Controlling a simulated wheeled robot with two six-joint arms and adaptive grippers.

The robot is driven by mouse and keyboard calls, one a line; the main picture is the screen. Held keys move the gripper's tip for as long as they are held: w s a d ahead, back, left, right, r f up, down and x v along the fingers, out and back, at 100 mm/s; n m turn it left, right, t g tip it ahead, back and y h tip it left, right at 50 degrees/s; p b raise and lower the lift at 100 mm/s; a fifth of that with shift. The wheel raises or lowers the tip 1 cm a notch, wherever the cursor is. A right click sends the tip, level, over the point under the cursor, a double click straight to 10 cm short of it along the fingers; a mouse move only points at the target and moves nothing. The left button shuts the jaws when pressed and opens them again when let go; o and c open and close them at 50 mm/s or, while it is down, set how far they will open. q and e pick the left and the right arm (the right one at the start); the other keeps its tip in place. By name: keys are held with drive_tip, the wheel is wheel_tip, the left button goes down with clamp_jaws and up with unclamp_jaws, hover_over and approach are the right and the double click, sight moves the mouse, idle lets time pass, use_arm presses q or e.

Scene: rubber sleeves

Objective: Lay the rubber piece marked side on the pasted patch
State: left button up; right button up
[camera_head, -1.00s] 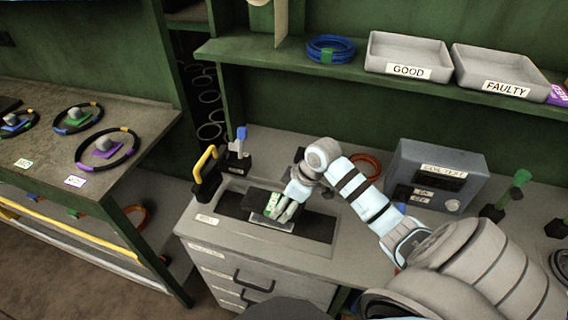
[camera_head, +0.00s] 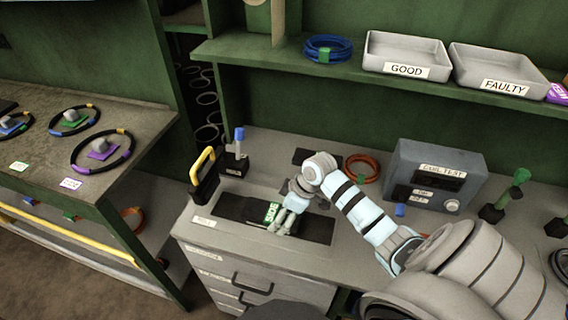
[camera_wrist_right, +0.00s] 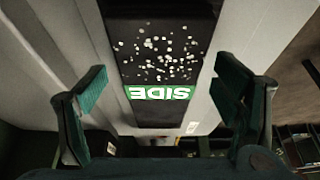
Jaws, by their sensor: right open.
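My right gripper (camera_head: 281,228) is over the dark strip (camera_head: 318,230) set in the grey bench. In the wrist view its two green-padded fingers (camera_wrist_right: 160,102) are wide apart with nothing between the pads. A black rubber piece (camera_wrist_right: 152,115) with a green label reading SIDE (camera_wrist_right: 160,92) lies below and between the fingers; the label also shows in the head view (camera_head: 271,212). White specks (camera_wrist_right: 158,52) are scattered on the black surface beside the label. I cannot tell where the piece ends and the strip begins. My left gripper is out of view.
A yellow-handled tool (camera_head: 204,176) and a blue-topped stand (camera_head: 237,152) are left of the strip. An orange ring (camera_head: 362,167) and a grey coil test box (camera_head: 437,176) stand behind to the right. GOOD (camera_head: 406,56) and FAULTY (camera_head: 497,70) trays are on the shelf.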

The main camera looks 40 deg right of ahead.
drive_tip(key=p+v, duration=0.2)
drive_tip(key=v, duration=1)
drive_tip(key=shift+r, duration=0.1)
